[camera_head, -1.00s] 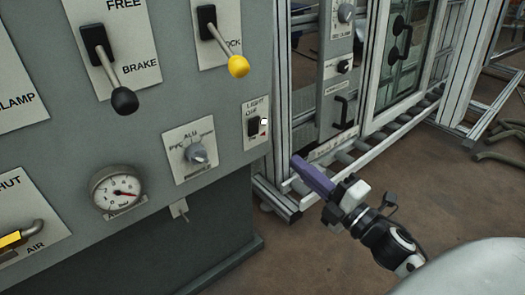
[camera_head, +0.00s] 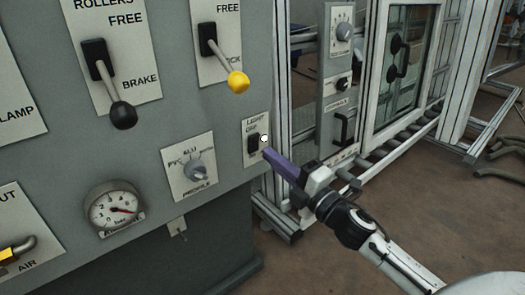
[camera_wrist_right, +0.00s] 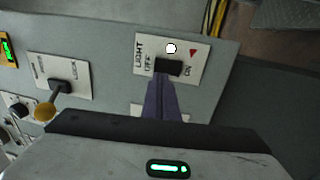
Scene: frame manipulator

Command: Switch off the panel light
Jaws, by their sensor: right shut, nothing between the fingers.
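The light switch is a black rocker (camera_head: 253,143) on a white plate marked LIGHT, OFF and ON, low at the right edge of the grey panel. A small white round lamp (camera_head: 264,138) sits beside it. My right gripper (camera_head: 267,153) is shut and empty, its purple fingertips right by the switch. In the right wrist view the purple fingers (camera_wrist_right: 161,84) reach up to the black rocker (camera_wrist_right: 168,67), below the white lamp (camera_wrist_right: 171,48). I cannot tell whether they touch it. My left gripper is not in view.
Other controls on the panel are a black-knobbed lever (camera_head: 123,114), a yellow-knobbed lever (camera_head: 238,81), a profile knob (camera_head: 194,171) and a pressure gauge (camera_head: 114,209). An aluminium frame machine with rollers stands to the right, with open floor (camera_head: 450,215) before it.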

